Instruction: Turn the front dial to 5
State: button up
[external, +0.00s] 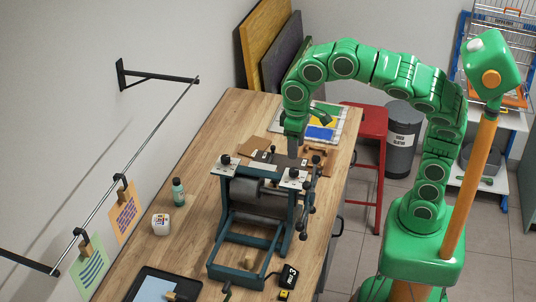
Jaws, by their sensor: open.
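An etching press (258,235) with a dark teal frame stands on the wooden workbench. Two black knobs on pale plates sit on top of it: a left knob (226,160) and a right knob (293,174). I cannot tell for sure which is the front dial, and the numbers are too small to read. My gripper (293,152) points down just behind the right knob, above or beside the press's far side. It is open; its fingertips are small and partly hard to make out. I cannot tell whether it touches anything.
A coloured print (325,120) lies behind my gripper. A red stool (378,150) and grey bin (403,138) stand right of the bench.

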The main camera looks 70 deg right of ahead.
aim_at(294, 170)
jog(key=shift+w+a+f, duration=0.1)
jog(key=shift+a+f, duration=0.2)
jog(key=shift+f, duration=0.45)
jog(key=shift+d+f, duration=0.15)
jog(key=shift+f, duration=3.4)
jog(key=shift+c, duration=0.5)
jog(key=c, duration=1)
